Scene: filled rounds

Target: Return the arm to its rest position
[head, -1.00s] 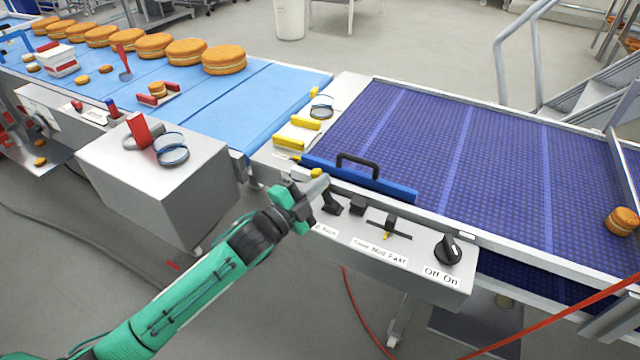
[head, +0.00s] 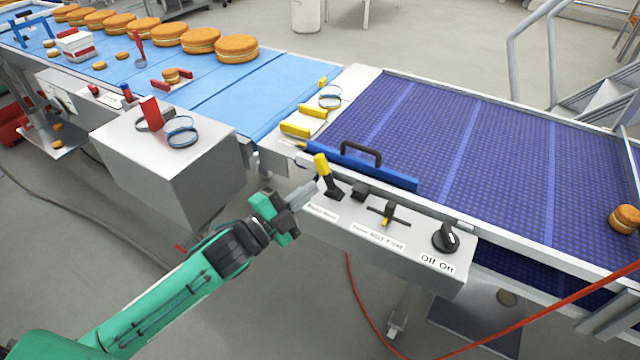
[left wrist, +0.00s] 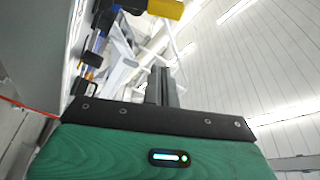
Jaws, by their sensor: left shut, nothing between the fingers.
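My left arm, green with black joints, reaches up from the lower left in the head view. Its gripper (head: 306,192) is shut and empty. It is just left of a black lever with a yellow grip (head: 322,168) on the control box (head: 400,238), apart from it as far as I can tell. In the left wrist view the shut fingers (left wrist: 162,84) point up, and the yellow grip (left wrist: 165,9) shows at the top. My right gripper is not in view.
The control box also bears a slider (head: 389,212) and a black Off/On knob (head: 446,238). A blue scraper with a black handle (head: 360,166) lies along the purple belt's edge. A steel box (head: 170,170) stands left. Large filled rounds (head: 236,48) line the blue belt. Open floor lies below.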

